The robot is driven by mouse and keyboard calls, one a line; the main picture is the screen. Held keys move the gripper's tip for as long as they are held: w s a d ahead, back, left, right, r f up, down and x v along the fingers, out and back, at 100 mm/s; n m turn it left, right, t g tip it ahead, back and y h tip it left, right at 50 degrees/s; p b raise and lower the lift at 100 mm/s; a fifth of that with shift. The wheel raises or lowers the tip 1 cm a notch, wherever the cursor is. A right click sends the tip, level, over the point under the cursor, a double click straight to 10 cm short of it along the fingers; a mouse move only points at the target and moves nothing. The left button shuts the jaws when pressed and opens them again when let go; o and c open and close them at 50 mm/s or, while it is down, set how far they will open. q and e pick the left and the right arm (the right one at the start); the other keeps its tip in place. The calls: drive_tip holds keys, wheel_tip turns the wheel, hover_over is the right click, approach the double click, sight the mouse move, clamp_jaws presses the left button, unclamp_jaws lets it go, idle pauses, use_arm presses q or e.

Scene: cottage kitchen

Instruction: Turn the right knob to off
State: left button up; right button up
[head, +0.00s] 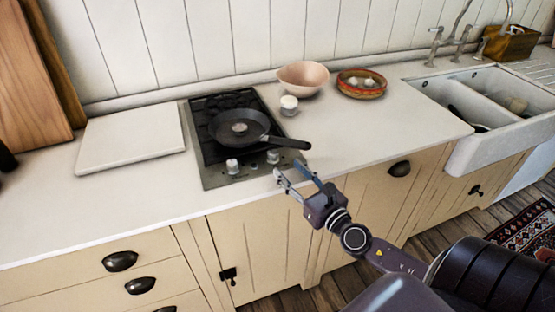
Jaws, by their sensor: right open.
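The stove (218,179) is a small dark hob set in the white counter, with a metal strip along its front. Two pale knobs stand on that strip: the left knob (233,166) and the right knob (273,157). I cannot tell which setting either knob is at. My right gripper (294,176) is open and empty. Its fingers are close to the right knob, just to its right and toward the counter's front edge. I cannot tell whether they touch it. My left gripper is not in view.
A black pan (240,128) sits on the hob, its handle (290,143) reaching right above the right knob. A white board (130,138) lies left. A pink bowl (303,77), a small white jar (289,105) and a patterned dish (361,84) stand behind. Counter right of the hob is clear.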

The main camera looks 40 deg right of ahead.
sight(273, 156)
drive_tip(key=shift+w+d+p, duration=0.2)
drive_tip(key=shift+w+p, duration=0.5)
drive_tip(key=shift+w, duration=2.75)
clamp_jaws()
drive_tip(key=shift+a+r+m+h+p, duration=0.25)
drive_tip(key=shift+h+p, duration=0.25)
drive_tip(key=shift+p, duration=0.25)
drive_tip(key=m+h+p, duration=0.2)
drive_tip(key=p, duration=0.1)
drive_tip(key=shift+a, duration=0.15)
drive_tip(key=h, duration=0.1)
drive_tip(key=m+g+h+p, duration=0.1)
drive_tip(key=shift+w+a+f+h, duration=0.15)
drive_tip(key=shift+h, duration=0.15)
drive_tip(key=shift+a+f+m+g+h, duration=0.15)
drive_tip(key=shift+m+g+h, duration=0.65)
drive_tip(key=shift+m+h, duration=0.55)
drive_tip(key=shift+h, duration=0.35)
